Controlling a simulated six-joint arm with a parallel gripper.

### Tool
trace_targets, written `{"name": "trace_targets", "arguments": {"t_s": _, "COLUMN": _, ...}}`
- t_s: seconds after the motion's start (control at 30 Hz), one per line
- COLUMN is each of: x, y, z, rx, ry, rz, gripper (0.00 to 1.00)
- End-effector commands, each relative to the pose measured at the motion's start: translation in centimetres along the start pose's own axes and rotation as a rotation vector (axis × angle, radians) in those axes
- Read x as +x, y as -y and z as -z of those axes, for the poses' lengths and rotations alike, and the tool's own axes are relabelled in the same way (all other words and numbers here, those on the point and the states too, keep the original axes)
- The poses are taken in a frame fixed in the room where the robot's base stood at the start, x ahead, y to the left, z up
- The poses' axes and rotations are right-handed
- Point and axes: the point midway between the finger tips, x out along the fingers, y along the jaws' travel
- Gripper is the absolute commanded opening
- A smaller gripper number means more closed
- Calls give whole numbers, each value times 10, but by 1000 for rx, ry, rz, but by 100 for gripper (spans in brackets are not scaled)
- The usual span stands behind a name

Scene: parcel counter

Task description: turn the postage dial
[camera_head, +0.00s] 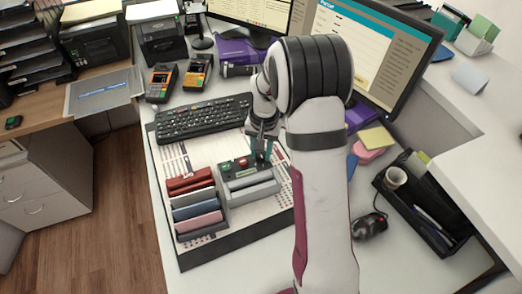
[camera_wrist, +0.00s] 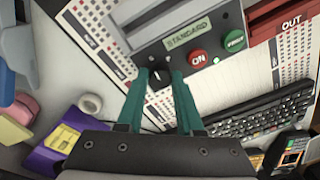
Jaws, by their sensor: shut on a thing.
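The postage machine (camera_head: 252,189) is a grey box on the desk mat, with a dark panel on its far side. In the wrist view the machine (camera_wrist: 222,20) shows a small display (camera_wrist: 188,34) reading STANDARD, a red ON button (camera_wrist: 198,57) and a green button (camera_wrist: 233,40). The dial (camera_wrist: 160,78) is a small black knob with a white mark, below the display. My gripper (camera_wrist: 163,76) has its teal fingers around the dial and is shut on it. In the head view my gripper (camera_head: 262,152) is over the panel's right end, and the dial is hidden.
A rack of coloured stamps or pads (camera_head: 197,207) stands just left of the machine. A keyboard (camera_head: 205,118) lies behind it. To the right are a mouse (camera_head: 370,224), a black organiser (camera_head: 424,207) and sticky notes (camera_head: 376,138). Card terminals (camera_head: 161,82) stand at the back left.

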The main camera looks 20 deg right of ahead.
Motion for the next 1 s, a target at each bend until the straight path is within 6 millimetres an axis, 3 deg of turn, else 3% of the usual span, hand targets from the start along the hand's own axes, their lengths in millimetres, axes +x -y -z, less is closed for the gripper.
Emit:
{"name": "trace_targets", "arguments": {"t_s": 0.2, "x": -1, "y": 0, "z": 1, "rx": 0, "ry": -2, "rz": 1, "gripper": 0}}
{"name": "trace_targets", "arguments": {"t_s": 0.23, "x": -1, "y": 0, "z": 1, "rx": 0, "ry": -2, "rz": 1, "gripper": 39}}
{"name": "trace_targets", "arguments": {"t_s": 0.4, "x": 0, "y": 0, "z": 0, "rx": 1, "ry": -1, "rz": 0, "gripper": 66}}
{"name": "trace_targets", "arguments": {"t_s": 0.77, "x": -8, "y": 0, "z": 1, "rx": 1, "ry": -2, "rz": 0, "gripper": 66}}
{"name": "trace_targets", "arguments": {"t_s": 0.87, "x": -27, "y": 0, "z": 1, "rx": 2, "ry": -5, "rz": 2, "gripper": 66}}
{"name": "trace_targets", "arguments": {"t_s": 1.0, "x": -71, "y": 0, "z": 1, "rx": 2, "ry": -7, "rz": 2, "gripper": 66}}
